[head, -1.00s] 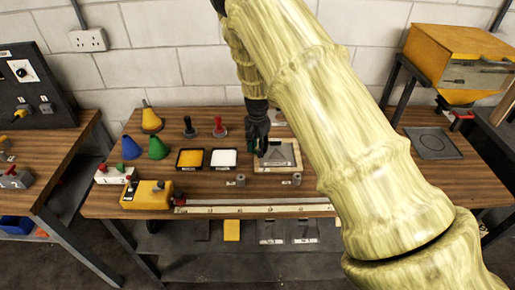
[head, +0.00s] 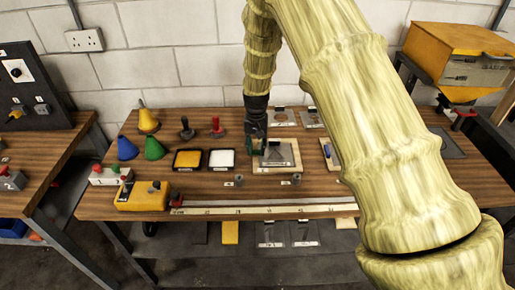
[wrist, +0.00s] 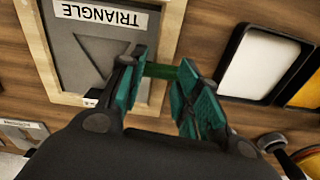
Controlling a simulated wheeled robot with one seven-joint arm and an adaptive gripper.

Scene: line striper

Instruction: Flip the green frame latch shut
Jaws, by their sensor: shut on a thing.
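The light wooden frame (head: 292,168) holds a grey plate (head: 280,154) with a triangle shape. In the wrist view the plate (wrist: 72,60) carries a label reading TRIANGLE, upside down. The green latch (wrist: 162,71) is a short bar at the frame's edge, on the side facing the trays. My gripper (wrist: 158,82) has its teal fingers on either side of the latch and is shut on it. In the head view my gripper (head: 258,150) points down at the frame's left edge and mostly hides the latch.
A white tray (head: 222,159) and a yellow tray (head: 188,159) sit left of the frame. Small metal parts (head: 296,178) stand in front of it, before a long rail (head: 250,204). Stencil plates (head: 284,117) lie behind. Coloured cones (head: 154,148) stand at the left.

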